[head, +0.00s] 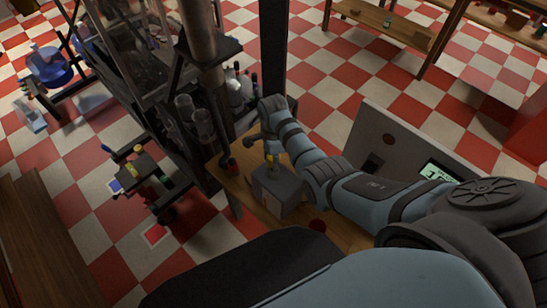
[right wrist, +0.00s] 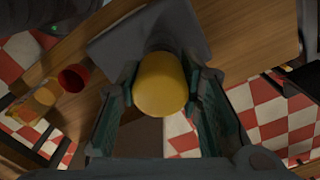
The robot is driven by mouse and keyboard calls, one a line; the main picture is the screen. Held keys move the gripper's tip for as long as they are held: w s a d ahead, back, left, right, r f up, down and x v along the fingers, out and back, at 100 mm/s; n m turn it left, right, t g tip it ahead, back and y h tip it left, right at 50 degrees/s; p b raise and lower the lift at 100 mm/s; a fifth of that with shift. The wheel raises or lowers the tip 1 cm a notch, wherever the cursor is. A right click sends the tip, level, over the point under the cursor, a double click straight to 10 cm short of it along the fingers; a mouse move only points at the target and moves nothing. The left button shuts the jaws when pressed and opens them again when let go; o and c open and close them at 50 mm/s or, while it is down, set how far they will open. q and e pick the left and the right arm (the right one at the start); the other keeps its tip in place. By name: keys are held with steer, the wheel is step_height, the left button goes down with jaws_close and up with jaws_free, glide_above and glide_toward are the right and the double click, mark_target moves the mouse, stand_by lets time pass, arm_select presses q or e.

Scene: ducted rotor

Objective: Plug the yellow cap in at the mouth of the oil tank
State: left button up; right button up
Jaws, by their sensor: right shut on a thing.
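The yellow cap (right wrist: 161,85) sits between the two fingers of my right gripper (right wrist: 160,92) in the right wrist view. In the head view my right gripper (head: 271,148) points down, with a small bit of yellow cap (head: 272,156) at its tip. The grey box-shaped oil tank (head: 284,192) stands on the wooden bench just below it. In the right wrist view the grey tank (right wrist: 112,42) is behind the cap, and a dark round part shows at the cap's upper edge. The cap hides the mouth, so I cannot tell whether they touch. My left gripper is not in view.
A red cup-like thing (right wrist: 73,78) lies beside the tank. A dark metal frame with glass vessels (head: 203,122) stands left of the bench. Checkered floor surrounds the bench.

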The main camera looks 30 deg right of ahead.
steer(key=shift+f+b, duration=0.5)
steer(key=shift+f, duration=0.4)
steer(key=o, duration=1.1)
steer(key=shift+o, duration=0.2)
step_height(320, 180, up, 12)
steer(key=shift+w+r, duration=0.1)
steer(key=shift+d, duration=0.1)
